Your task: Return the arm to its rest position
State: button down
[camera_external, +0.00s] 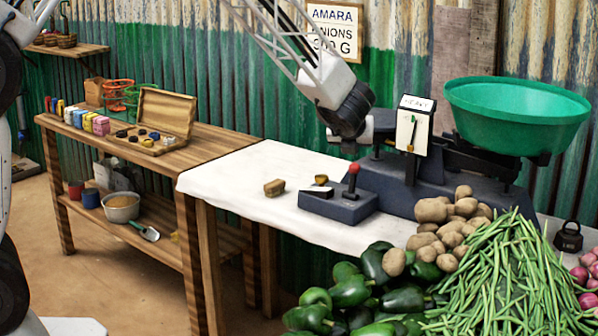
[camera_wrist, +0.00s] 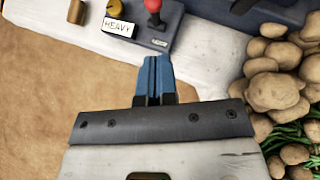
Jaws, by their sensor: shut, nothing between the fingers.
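My gripper (camera_external: 348,146) hangs over the white-covered table (camera_external: 240,205), in front of the left part of the balance scale (camera_external: 385,185). In the wrist view its two blue fingers (camera_wrist: 155,72) are together, with nothing between them. Below and beyond them is a dark box (camera_external: 335,203) with a red-knobbed lever (camera_external: 353,172). The lever knob also shows in the wrist view (camera_wrist: 153,6), beside a white card reading "HEAVY" (camera_wrist: 118,27). The arm comes down from the top of the external view. The fingertips are small and partly hard to separate from the scale there.
A small wooden block (camera_external: 274,188) lies on the cloth. The scale's green pan (camera_external: 517,105) stands at right. Potatoes (camera_external: 455,222), green peppers (camera_external: 350,290) and beans (camera_external: 500,270) are heaped in front. A wooden bench (camera_external: 190,150) at left holds an open weight box (camera_external: 165,112).

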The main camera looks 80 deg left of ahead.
jog(key=shift+r, duration=0.1)
dwell(0.4)
jog(key=s+d+r+n+h, duration=0.1)
jog(key=s+d+r+n, duration=0.6)
jog(key=d, duration=0.6)
jog(key=s+d+r+n+h, duration=0.1)
jog(key=s+d+r+n, duration=0.4)
jog(key=s+d+r, duration=0.55)
jog(key=s+d+n+h, duration=0.6)
jog(key=s+d+n, duration=0.3)
jog(key=s+d, duration=1.3)
jog(key=shift+d+r+h, duration=0.15)
jog(key=shift+d+h, duration=0.25)
jog(key=shift+d, duration=0.3)
